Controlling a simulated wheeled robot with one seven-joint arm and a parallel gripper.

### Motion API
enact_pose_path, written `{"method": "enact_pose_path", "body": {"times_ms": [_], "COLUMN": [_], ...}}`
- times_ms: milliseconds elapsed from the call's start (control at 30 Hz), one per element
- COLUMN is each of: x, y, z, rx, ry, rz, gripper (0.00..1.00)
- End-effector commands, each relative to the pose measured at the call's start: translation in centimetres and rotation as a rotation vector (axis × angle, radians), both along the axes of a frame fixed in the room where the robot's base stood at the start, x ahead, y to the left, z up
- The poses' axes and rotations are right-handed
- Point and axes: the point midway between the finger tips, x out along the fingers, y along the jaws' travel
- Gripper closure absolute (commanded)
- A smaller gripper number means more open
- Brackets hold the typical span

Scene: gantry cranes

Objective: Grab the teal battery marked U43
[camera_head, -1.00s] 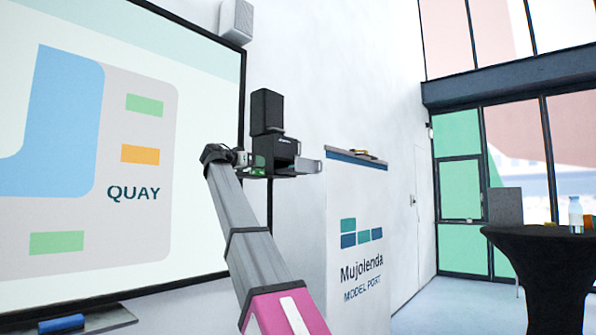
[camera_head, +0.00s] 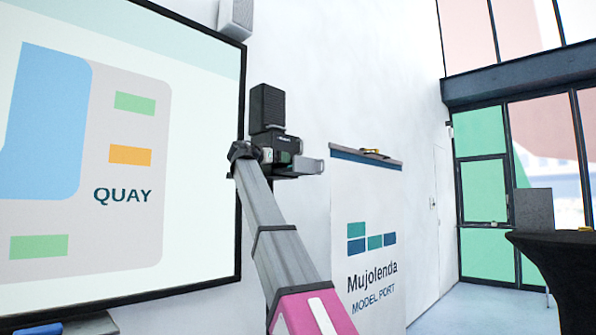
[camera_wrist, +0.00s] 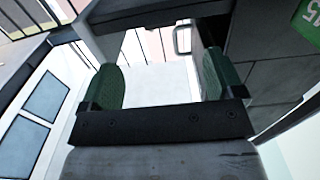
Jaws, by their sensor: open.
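My gripper (camera_head: 308,166) is raised in front of the white wall in the head view, left of the white lectern. In the wrist view its two green-padded fingers (camera_wrist: 163,82) stand apart, with a pale surface showing behind the gap. I see nothing held between them. A dark grey body with a green label (camera_wrist: 308,22) is at the upper right of the wrist view. Its white marking is cut off and resembles 45. I cannot make out a teal battery marked U43 in either view.
The white Mujolenda lectern (camera_head: 366,235) stands just right of my arm, with a small yellowish item (camera_head: 374,153) on top. A large QUAY screen (camera_head: 115,225) fills the left. A black-draped table (camera_head: 562,262) is at the right edge. Pale floor shows between lectern and table.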

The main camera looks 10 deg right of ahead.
Motion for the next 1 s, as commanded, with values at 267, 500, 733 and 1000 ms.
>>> {"method": "enact_pose_path", "body": {"times_ms": [267, 500, 733, 1000], "x": [2.0, 3.3, 5.0, 5.1], "y": [-2.6, -4.5, -6.8, -6.9], "z": [0.0, 0.1, 0.0, 0.0], "rx": [0.0, 0.0, 0.0, 0.0], "ry": [0.0, 0.0, 0.0, 0.0], "rz": [0.001, -0.001, 0.001, 0.002], "gripper": [0.13, 0.13, 0.13, 0.23]}}
